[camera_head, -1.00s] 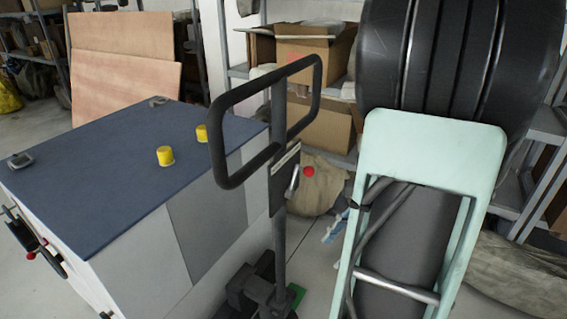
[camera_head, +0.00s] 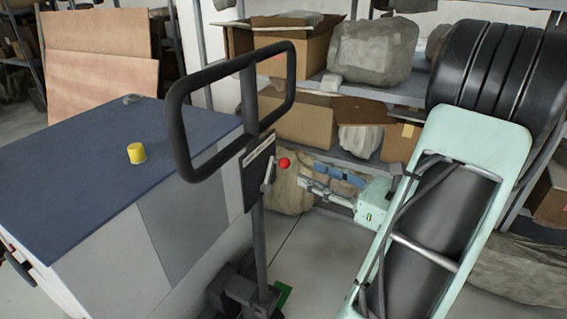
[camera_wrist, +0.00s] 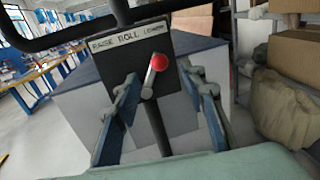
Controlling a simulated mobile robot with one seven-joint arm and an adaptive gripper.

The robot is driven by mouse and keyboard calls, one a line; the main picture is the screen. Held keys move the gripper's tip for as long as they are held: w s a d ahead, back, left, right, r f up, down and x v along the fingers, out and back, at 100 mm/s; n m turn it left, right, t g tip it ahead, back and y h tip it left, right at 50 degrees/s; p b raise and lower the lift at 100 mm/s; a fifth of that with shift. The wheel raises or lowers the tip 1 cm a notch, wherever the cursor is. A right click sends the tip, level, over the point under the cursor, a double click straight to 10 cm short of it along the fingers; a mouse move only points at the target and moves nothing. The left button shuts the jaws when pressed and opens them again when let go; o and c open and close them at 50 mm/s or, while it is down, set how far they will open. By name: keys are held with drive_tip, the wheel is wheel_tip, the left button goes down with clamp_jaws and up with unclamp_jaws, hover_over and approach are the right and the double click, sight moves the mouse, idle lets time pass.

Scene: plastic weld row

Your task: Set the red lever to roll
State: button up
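The red lever is a short grey stem with a red knob (camera_head: 284,162), on a dark panel on the post of a black handle (camera_head: 180,130). In the wrist view the red knob (camera_wrist: 159,62) stands up from its pivot, leaning right below the label plate (camera_wrist: 128,36) reading RAISE, ROLL and LOWER. It sits below and right of ROLL, towards the LOWER side; I cannot tell its exact setting. My gripper (camera_head: 306,178) is right of the knob, fingers towards it. In the wrist view my gripper (camera_wrist: 162,108) is open, the lever showing between its spread fingers; contact is not visible.
A blue-topped cabinet (camera_head: 80,170) with a yellow cap (camera_head: 136,153) stands left of and behind the handle. Shelves with cardboard boxes (camera_head: 300,118) and sacks (camera_head: 372,52) stand behind. The handle's loop arches above the panel. Grey floor shows between post and shelves.

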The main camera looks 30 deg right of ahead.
sight(284, 162)
drive_tip(key=x, duration=0.9)
drive_tip(key=shift+w+a+b, duration=0.15)
drive_tip(key=shift+w+b, duration=0.05)
drive_tip(key=shift+b, duration=0.15)
clamp_jaws()
